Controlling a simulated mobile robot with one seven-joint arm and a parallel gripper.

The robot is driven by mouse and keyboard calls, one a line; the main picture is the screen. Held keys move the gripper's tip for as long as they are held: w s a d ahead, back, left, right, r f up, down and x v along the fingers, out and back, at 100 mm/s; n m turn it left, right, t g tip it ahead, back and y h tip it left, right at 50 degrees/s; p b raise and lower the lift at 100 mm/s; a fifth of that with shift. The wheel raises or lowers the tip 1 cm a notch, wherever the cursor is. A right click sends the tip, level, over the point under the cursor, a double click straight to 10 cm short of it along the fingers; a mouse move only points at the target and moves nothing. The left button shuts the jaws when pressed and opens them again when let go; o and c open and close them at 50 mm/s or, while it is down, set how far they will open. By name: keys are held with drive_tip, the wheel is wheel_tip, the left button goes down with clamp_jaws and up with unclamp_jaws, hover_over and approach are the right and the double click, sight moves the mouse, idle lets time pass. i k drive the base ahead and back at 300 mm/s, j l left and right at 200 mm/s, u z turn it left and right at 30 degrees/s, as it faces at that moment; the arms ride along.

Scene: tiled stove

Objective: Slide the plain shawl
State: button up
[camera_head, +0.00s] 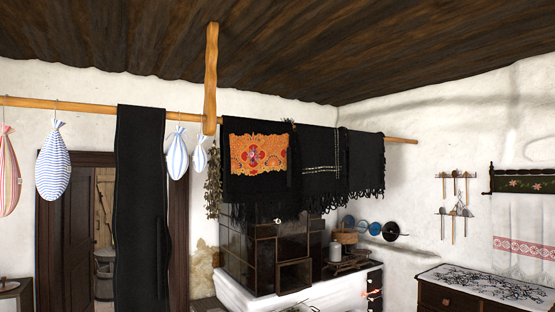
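A long plain black cloth (140,200) hangs over the wooden pole (80,107) at the left and reaches down to the bottom of the picture. Further right on the same pole hang a black shawl with an orange embroidered panel (258,153), a dark shawl with pale stripes and fringe (319,160), and a plain black fringed shawl (366,165) at the right end. These three hang close together and partly overlap. I cannot tell which plain piece is the shawl of the task. My gripper does not show.
Striped bags (53,170) hang from the pole on both sides of the long cloth. A wooden hanger (211,80) drops from the ceiling to the pole. The dark tiled stove (237,247) stands below the shawls. Bare pole (401,140) shows at the right end.

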sight(366, 158)
drive_tip(key=z, duration=0.6)
drive_tip(key=i, duration=5.05)
drive_tip(key=l+z, duration=0.05)
drive_tip(key=l, duration=0.25)
